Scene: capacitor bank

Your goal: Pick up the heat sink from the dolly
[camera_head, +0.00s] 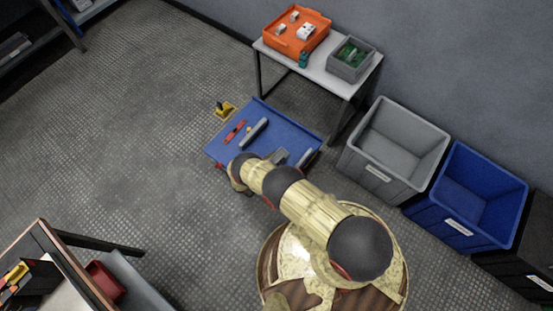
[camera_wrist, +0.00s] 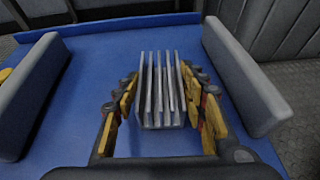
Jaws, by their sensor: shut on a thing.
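The heat sink (camera_wrist: 160,92) is a light grey block with several upright parallel fins. It sits between the fingers of my gripper (camera_wrist: 159,82) in the wrist view, and the gripper is shut on it. In the head view the heat sink (camera_head: 279,156) shows as a small grey patch beside my arm, with the gripper mostly hidden by the arm. The dolly (camera_head: 287,124) is a flat blue platform, and its blue top (camera_wrist: 95,52) also fills the wrist view. I cannot tell whether the heat sink still touches the top.
Long grey bars flank the gripper on the dolly, one left (camera_wrist: 35,90) and one right (camera_wrist: 242,75). A red item (camera_head: 235,131) lies further left. Right of the dolly stand a grey bin (camera_head: 385,185) and a blue bin (camera_head: 452,222).

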